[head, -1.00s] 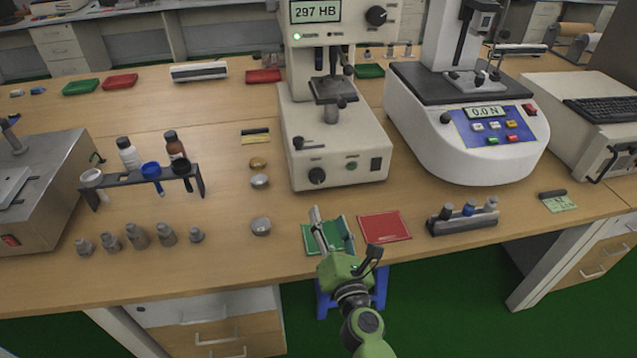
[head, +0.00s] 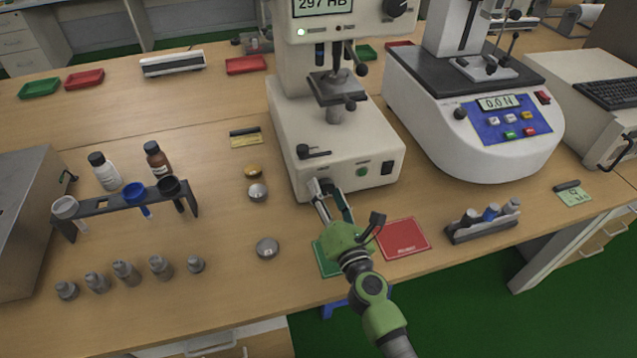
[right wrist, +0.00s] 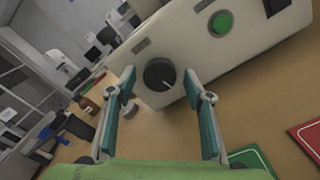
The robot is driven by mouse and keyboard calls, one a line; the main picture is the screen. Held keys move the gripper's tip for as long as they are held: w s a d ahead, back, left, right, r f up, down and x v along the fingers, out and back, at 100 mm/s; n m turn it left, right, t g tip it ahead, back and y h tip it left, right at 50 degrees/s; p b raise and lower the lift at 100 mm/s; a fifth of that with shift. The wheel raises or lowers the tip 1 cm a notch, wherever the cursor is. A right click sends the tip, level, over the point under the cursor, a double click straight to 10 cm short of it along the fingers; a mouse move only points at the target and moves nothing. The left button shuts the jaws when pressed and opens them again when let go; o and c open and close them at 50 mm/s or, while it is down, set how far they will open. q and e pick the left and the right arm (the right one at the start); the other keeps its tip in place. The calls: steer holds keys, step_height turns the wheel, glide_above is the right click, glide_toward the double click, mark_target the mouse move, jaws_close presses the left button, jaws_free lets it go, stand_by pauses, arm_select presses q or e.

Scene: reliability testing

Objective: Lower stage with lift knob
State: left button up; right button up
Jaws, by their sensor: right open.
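The hardness tester (head: 345,150) is a cream machine with a dark square stage (head: 337,92) on a short column above its base. The lift knob (right wrist: 159,74) is round and black on the base's front face. In the head view my right gripper's tips largely cover it. My right gripper (head: 330,196) is open in front of the knob. In the right wrist view its two teal-padded fingers (right wrist: 160,88) stand on either side of the knob, with visible gaps; I cannot tell how far the tips are from the face. My left gripper is not in view.
A green round button (right wrist: 221,23) sits right of the knob. A red mat (head: 402,239) and a partly covered green mat (head: 326,260) lie below. A metal disc (head: 267,247) and a tube rack (head: 125,208) stand left, a force tester (head: 500,150) right.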

steer(key=shift+w, duration=0.1)
steer(key=shift+r, duration=0.1)
steer(key=shift+c, duration=0.3)
steer(key=c, duration=1)
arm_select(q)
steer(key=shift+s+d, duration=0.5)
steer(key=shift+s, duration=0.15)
arm_select(e)
steer(key=shift+c, duration=0.2)
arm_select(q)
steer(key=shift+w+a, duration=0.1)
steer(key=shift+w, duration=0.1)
